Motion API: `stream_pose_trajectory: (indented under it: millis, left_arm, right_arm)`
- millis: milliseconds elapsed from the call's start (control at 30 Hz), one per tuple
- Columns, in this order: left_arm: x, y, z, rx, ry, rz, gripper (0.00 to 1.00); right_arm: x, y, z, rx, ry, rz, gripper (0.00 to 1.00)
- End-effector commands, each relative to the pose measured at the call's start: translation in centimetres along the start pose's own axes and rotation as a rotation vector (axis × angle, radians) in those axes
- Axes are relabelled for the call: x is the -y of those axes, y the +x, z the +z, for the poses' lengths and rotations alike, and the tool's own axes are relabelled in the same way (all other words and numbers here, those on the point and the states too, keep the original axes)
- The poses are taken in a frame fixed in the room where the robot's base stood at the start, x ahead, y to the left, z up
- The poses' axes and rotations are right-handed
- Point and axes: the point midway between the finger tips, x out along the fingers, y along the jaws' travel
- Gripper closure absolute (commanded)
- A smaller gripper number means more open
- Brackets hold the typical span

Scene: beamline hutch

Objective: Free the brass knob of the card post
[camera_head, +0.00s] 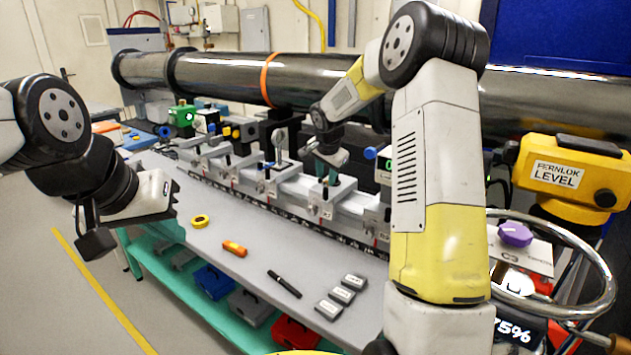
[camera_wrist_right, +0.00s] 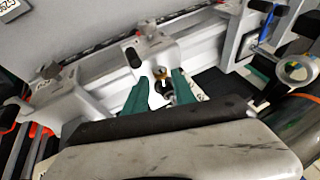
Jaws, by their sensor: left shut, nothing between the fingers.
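In the right wrist view a small brass-coloured knob (camera_wrist_right: 160,72) sits on a post with a dark part below it, on a pale rail carriage (camera_wrist_right: 155,48). My right gripper (camera_wrist_right: 161,78) has two teal fingers standing apart, one on each side of the knob and dark part, with visible gaps. In the head view my right gripper (camera_head: 331,168) reaches down to the rail; the knob cannot be made out there. A white, card-like piece (camera_wrist_right: 198,90) shows partly behind the right finger. My left gripper (camera_head: 172,192) is shut and empty, left of the bench, away from the post.
A long dark beam pipe (camera_head: 220,75) runs behind the rail. A yellow level (camera_head: 570,172) and a handwheel (camera_head: 597,262) stand at right.

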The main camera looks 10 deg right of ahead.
Motion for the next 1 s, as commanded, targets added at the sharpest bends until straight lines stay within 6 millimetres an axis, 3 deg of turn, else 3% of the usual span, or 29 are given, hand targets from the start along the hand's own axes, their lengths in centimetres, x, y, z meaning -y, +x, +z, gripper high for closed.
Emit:
stream_pose_trajectory:
  millis: [200,533,567,700,1000]
  left_arm:
    - [0.0,0.0,0.0,0.000,0.000,0.000,1.00]
    - [0.0,0.0,0.0,0.000,0.000,0.000,1.00]
    - [0.0,0.0,0.0,0.000,0.000,0.000,1.00]
    - [0.0,0.0,0.0,0.000,0.000,0.000,1.00]
    - [0.0,0.0,0.0,0.000,0.000,0.000,1.00]
  right_arm:
    - [0.0,2.7,0.0,0.000,-0.001,0.001,0.68]
    - [0.0,3.1,0.0,0.000,0.000,-0.001,0.68]
    - [0.0,3.1,0.0,0.000,0.000,-0.001,0.70]
    - [0.0,3.1,0.0,0.000,0.000,-0.001,0.98]
    - [0.1,3.1,0.1,0.000,-0.008,0.012,1.00]
